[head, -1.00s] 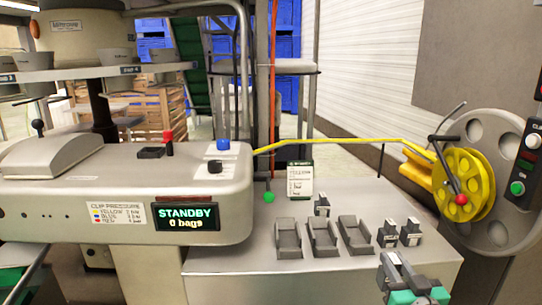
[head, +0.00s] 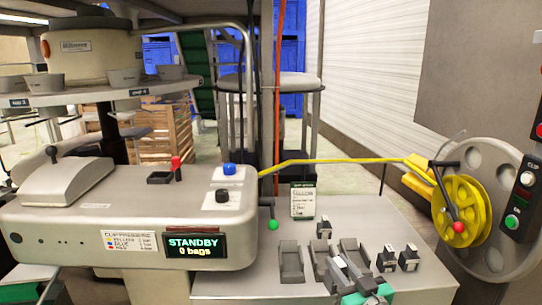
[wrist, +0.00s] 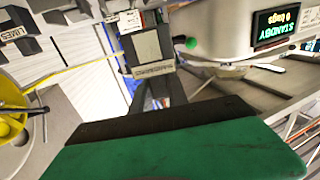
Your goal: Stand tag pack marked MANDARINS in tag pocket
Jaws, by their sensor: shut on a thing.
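My gripper (head: 350,272) is low at the front of the grey bench in the head view, in front of the open dark holders. In the wrist view my gripper (wrist: 155,92) is shut on a small grey pack (wrist: 153,69) whose label reads MANDARINS. The pack is held off the bench. The holders are a left one (head: 291,262), a middle one (head: 320,258) and a right one (head: 354,254); my gripper partly hides the last two. Which is the tag pocket I cannot tell.
Small packs stand behind (head: 324,228) and right (head: 387,259) of the holders, with another (head: 408,259) beside. A LIMES pack (wrist: 17,32) shows in the wrist view. A printed card (head: 303,201), green knob (head: 273,225) and yellow reel (head: 462,205) stand around the bench.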

